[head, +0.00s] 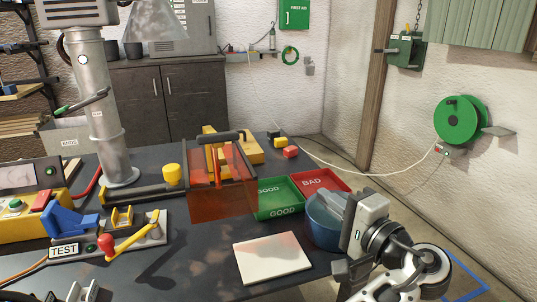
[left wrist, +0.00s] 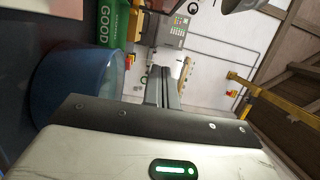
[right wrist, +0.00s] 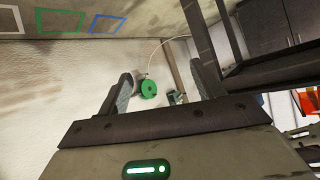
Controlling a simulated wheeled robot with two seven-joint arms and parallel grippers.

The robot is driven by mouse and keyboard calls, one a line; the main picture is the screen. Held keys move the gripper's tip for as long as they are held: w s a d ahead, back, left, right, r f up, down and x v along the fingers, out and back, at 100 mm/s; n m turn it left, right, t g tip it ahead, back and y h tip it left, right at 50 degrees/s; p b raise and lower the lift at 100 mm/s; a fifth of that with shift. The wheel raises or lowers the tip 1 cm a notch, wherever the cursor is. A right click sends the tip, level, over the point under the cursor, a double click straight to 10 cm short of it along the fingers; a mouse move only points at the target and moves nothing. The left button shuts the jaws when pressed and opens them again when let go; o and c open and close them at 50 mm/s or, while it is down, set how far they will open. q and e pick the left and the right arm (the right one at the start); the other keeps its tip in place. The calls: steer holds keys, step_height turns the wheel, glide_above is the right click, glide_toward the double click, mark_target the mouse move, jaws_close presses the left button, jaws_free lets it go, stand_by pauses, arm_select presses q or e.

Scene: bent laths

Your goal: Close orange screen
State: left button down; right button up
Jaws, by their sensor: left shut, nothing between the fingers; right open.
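The orange screen (head: 222,204) is a see-through panel on the table, left of the trays. A dark bar (head: 220,137) shows at its upper edge, with yellow parts (head: 250,148) behind it. I cannot tell how far it is swung. A bit of orange (right wrist: 308,103) shows at the right edge of the right wrist view. My left gripper (head: 327,202) is shut and empty, over the blue bowl (head: 322,232) in the head view, well right of the screen. Its fingers (left wrist: 162,84) are together in the left wrist view. My right gripper (right wrist: 163,84) is open and empty.
A green GOOD tray (head: 277,211) and a red BAD tray (head: 318,181) stand between screen and bowl. A white pad (head: 271,257) lies in front. A TEST fixture (head: 110,240) with a red-knobbed lever and a grey column (head: 100,110) stand at left.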

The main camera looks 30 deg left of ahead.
arm_select(q)
steer(key=s+a+p+x, duration=0.1)
steer(key=s+x, duration=0.1)
steer(key=x, duration=0.8)
steer(key=s+a+p+x, duration=0.1)
steer(key=s+p+x, duration=0.1)
steer(key=x, duration=0.8)
steer(key=shift+s, duration=0.15)
arm_select(e)
steer(key=shift+s+d+r+g, duration=0.2)
steer(key=shift+s+r+g, duration=0.1)
steer(key=shift+s+r, duration=0.15)
arm_select(q)
steer(key=shift+s+a, duration=0.1)
steer(key=shift+a, duration=0.05)
arm_select(e)
steer(key=shift+w+a+r, duration=0.1)
steer(key=shift+r, duration=0.05)
